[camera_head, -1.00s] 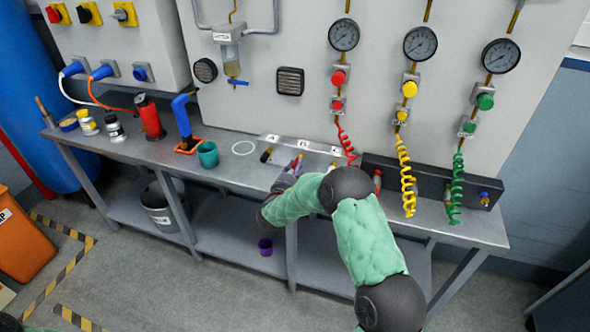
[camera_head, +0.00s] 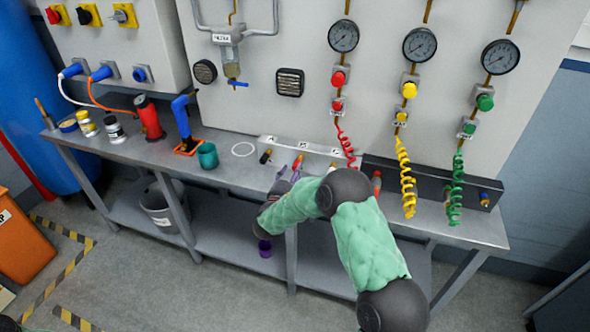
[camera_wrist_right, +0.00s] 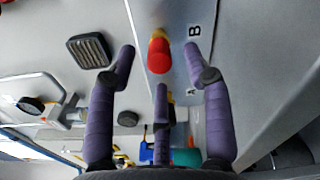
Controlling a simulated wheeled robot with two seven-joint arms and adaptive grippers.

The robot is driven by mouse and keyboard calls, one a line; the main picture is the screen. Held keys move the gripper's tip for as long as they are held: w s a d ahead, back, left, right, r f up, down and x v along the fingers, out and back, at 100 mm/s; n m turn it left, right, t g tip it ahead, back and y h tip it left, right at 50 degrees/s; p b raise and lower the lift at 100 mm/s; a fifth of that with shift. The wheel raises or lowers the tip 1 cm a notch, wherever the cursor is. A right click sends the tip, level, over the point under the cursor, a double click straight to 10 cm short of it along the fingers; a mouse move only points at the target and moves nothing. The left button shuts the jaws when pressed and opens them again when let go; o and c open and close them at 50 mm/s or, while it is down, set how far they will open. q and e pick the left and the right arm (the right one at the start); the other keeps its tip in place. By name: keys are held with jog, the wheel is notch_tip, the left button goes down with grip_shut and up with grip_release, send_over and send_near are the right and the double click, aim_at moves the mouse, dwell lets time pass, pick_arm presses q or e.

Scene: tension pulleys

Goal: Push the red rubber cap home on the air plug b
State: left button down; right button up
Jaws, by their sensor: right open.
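The red rubber cap (camera_wrist_right: 159,55) shows in the right wrist view beside the letter B of the labelled strip. In the head view the cap (camera_head: 298,160) is on the front of the plug strip (camera_head: 318,150), at the B position. Air plug b is mostly hidden behind the cap; a blurred brownish part shows past it. How far the cap sits on the plug I cannot tell. My right gripper (camera_wrist_right: 159,64) is open, its purple fingers spread around the cap's line, with no visible contact. In the head view this gripper (camera_head: 287,175) is just in front of the strip. My left gripper is not in view.
Another plug with a dark end (camera_head: 265,157) is at A, left of the cap. A teal cup (camera_head: 207,155) stands left on the bench. Red, yellow (camera_head: 406,180) and green coiled hoses hang to the right.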

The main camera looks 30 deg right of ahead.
jog(key=v, duration=0.9)
jog(key=shift+a, duration=0.15)
jog(key=s+a+f+m+g+y+p, duration=0.15)
jog(key=s+f+g+y, duration=0.35)
jog(key=s+f, duration=0.6)
jog(key=s+a+f+g+y, duration=0.25)
jog(key=s+f+g, duration=0.55)
jog(key=f, duration=0.4)
jog(key=s+a+f+m+g+y, duration=0.1)
jog(key=s+a+f+m+y, duration=0.15)
jog(key=s+a, duration=0.25)
jog(key=s+a+f+m+g+y, duration=0.1)
jog(key=s+a+f+y, duration=0.15)
jog(key=s+a, duration=0.3)
jog(key=a+m+t+y+p, duration=0.2)
jog(key=a+m+y, duration=0.3)
jog(key=a+m, duration=0.3)
jog(key=shift+a+f+m+t, duration=0.25)
jog(key=shift+m+t, duration=0.55)
jog(key=shift+m, duration=0.5)
